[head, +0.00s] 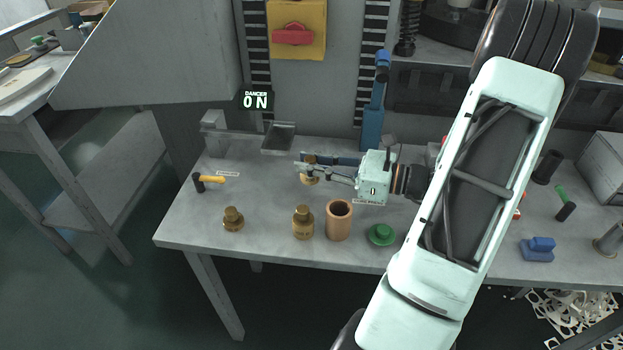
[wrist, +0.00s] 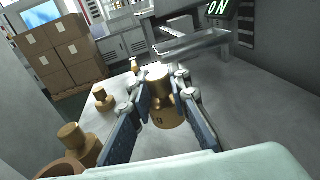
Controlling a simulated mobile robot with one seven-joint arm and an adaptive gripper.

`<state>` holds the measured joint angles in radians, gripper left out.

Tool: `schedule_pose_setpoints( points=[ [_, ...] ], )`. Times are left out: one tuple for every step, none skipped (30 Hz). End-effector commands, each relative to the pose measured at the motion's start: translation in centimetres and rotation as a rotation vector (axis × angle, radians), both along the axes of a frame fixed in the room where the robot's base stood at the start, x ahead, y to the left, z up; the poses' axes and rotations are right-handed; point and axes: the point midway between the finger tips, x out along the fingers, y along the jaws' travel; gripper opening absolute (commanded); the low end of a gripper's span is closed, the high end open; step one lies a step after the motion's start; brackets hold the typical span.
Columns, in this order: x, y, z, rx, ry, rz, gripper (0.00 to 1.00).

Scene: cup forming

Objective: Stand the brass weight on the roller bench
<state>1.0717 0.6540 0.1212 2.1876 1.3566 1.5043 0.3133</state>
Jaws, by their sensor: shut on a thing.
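My gripper (head: 316,170) is shut on a brass weight (head: 310,176), with a finger on each side of it. In the wrist view the held brass weight (wrist: 168,112) is upright between the fingers, over the grey bench top (head: 262,190). I cannot tell whether its base touches the bench. Two other brass weights stand near the front edge, one at the left (head: 233,220) and one (head: 303,224) beside a brown hollow cylinder (head: 339,222). No rollers show clearly on this bench.
A hammer (head: 208,180) lies at the bench's left. A green knobbed piece (head: 381,235) is right of the cylinder. Bench surface between hammer and held weight is clear.

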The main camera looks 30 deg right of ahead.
Motion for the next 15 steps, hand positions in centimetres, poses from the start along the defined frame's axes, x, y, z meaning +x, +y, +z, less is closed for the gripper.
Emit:
schedule_pose_setpoints(
  points=[
    [0.1,-0.1,-0.4,0.0,-0.001,0.0,0.0],
    [0.3,-0.2,-0.6,0.0,-0.001,0.0,0.0],
    [0.4,-0.4,-1.0,0.0,-0.001,0.0,0.0],
    [0.6,-0.6,-1.4,-0.001,-0.002,0.0,0.0],
    [0.5,-0.5,-1.8,0.001,-0.001,0.0,0.0],
    [0.5,-0.5,-2.3,0.001,-0.001,0.0,0.0],
    [0.5,-0.5,-2.7,0.001,-0.001,0.0,0.0],
    [0.5,-0.5,-3.0,0.001,-0.001,0.0,0.0],
    [0.5,-0.5,-3.5,0.001,-0.001,0.0,0.0],
    [0.5,-0.5,-3.7,0.0,-0.001,0.0,0.0],
    [0.5,-0.5,-3.9,0.0,-0.001,0.0,0.0],
    [0.5,-0.5,-4.0,0.0,-0.001,0.0,0.0],
    [0.5,-0.5,-4.0,0.0,-0.001,0.0,0.0],
    [0.5,-0.5,-3.9,0.0,-0.001,0.0,0.0],
    [0.5,-0.5,-3.9,0.0,-0.001,0.0,0.0]
  ],
)
